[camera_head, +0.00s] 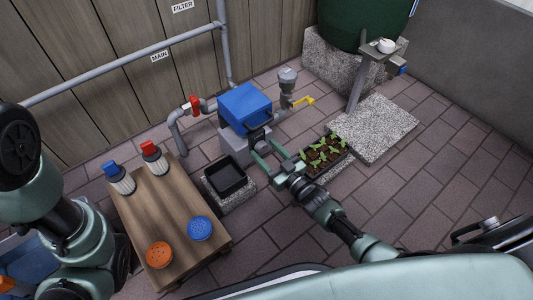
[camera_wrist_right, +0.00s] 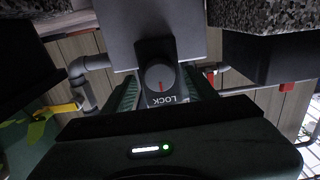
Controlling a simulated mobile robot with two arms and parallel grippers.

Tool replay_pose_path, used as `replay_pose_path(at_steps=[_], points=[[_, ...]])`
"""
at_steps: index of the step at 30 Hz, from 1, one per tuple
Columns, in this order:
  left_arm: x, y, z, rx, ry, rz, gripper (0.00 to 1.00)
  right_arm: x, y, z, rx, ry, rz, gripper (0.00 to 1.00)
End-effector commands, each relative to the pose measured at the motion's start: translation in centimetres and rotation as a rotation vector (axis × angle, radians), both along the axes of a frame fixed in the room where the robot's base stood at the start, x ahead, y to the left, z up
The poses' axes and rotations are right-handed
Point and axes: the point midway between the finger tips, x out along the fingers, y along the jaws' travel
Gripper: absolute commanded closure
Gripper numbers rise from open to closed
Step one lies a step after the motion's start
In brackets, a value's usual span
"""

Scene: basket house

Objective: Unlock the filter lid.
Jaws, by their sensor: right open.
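The filter box has a blue lid (camera_head: 246,103) and a grey body (camera_head: 236,147), and stands near the plank wall. A dark lock (camera_head: 259,136) sits on its front. In the right wrist view, the lock (camera_wrist_right: 152,60) is a black plate with a round grey knob (camera_wrist_right: 160,77), a red mark and the word LOCK, seen upside down. My right gripper (camera_head: 264,158) is in front of the lock. Its green fingers are open, one on each side of the plate; I cannot tell whether they touch it. My left arm shows at the left edge, its gripper out of view.
A wooden table (camera_head: 175,215) holds two filter cartridges (camera_head: 119,178) and blue (camera_head: 200,228) and orange (camera_head: 159,254) discs. A black tray (camera_head: 226,177) and a seedling tray (camera_head: 324,154) flank my right gripper. A grey pipe with a red valve (camera_head: 194,105) and a yellow-handled tap (camera_head: 304,101) adjoin the box.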

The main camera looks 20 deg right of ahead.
Motion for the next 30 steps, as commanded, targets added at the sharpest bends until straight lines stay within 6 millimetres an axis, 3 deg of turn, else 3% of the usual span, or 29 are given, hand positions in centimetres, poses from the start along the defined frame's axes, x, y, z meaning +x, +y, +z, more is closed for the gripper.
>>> replay_pose_path(at_steps=[5,11,12,22,30], points=[[0.0,0.0,0.0,0.001,0.000,0.000,0.64,0.0,0.0,0.0,0.000,0.000,0.000,0.43],[0.0,0.0,0.0,0.001,0.000,0.000,0.64,0.0,0.0,0.0,0.001,0.000,0.000,0.95],[0.0,0.0,0.0,0.001,0.000,0.000,0.64,0.0,0.0,0.0,0.001,0.000,0.000,1.00],[0.0,0.0,0.4,0.001,0.000,0.000,0.64,0.0,0.0,0.1,0.046,0.019,0.000,1.00],[0.0,0.0,1.3,0.001,0.001,0.001,0.64,0.0,-0.1,0.1,0.212,0.079,0.000,1.00]])
